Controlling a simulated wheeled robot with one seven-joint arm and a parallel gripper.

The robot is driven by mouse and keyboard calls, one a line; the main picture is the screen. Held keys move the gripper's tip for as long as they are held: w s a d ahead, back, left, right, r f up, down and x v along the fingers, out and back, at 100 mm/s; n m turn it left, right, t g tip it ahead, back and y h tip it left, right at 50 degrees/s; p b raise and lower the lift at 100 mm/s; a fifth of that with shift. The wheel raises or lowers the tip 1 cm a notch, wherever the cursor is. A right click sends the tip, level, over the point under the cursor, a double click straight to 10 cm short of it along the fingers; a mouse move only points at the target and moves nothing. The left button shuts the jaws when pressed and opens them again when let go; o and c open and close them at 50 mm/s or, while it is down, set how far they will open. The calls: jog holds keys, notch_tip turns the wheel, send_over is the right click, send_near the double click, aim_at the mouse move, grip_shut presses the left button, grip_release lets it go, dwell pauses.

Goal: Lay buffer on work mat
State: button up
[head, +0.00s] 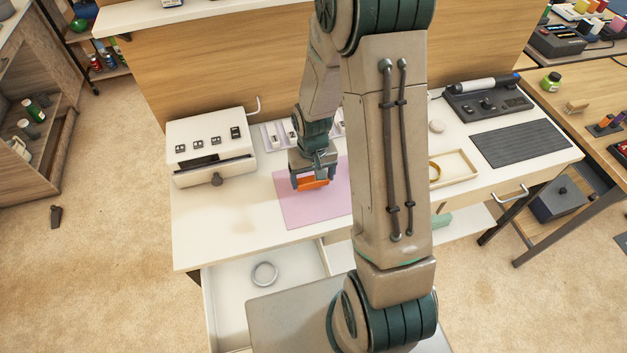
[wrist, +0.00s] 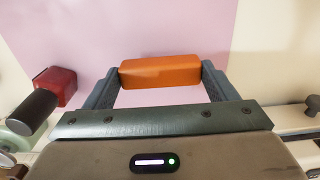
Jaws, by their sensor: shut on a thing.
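The buffer is an orange block (head: 313,184), held crosswise between the fingertips of my gripper (head: 312,182). In the wrist view the orange block (wrist: 160,71) spans the gap between both fingers of my gripper (wrist: 160,78). The work mat is a pink sheet (head: 292,211) on the white desk; it also shows in the wrist view (wrist: 140,25). The block is over the mat. I cannot tell whether it touches the mat or hangs just above it. My arm hides the mat's right part in the head view.
A white box with a slot (head: 210,140) stands left of the mat. A shallow tray (head: 458,166) and a dark grey mat (head: 520,143) are to the right. An open drawer (head: 225,300) with a ring is below the front edge. A red object (wrist: 55,84) is beside my left finger.

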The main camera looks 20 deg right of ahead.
aim_at(313, 179)
jog(key=shift+f, duration=1.3)
jog(key=shift+f, duration=0.15)
jog(key=o, duration=0.9)
notch_tip(313, 179, up, 12)
jog(key=s+r+t, duration=0.1)
jog(key=s+r, duration=0.6)
jog(key=s+r+t, duration=0.2)
jog(key=s+r, duration=0.5)
jog(key=shift+s+r, duration=0.1)
jog(key=shift+r, duration=0.1)
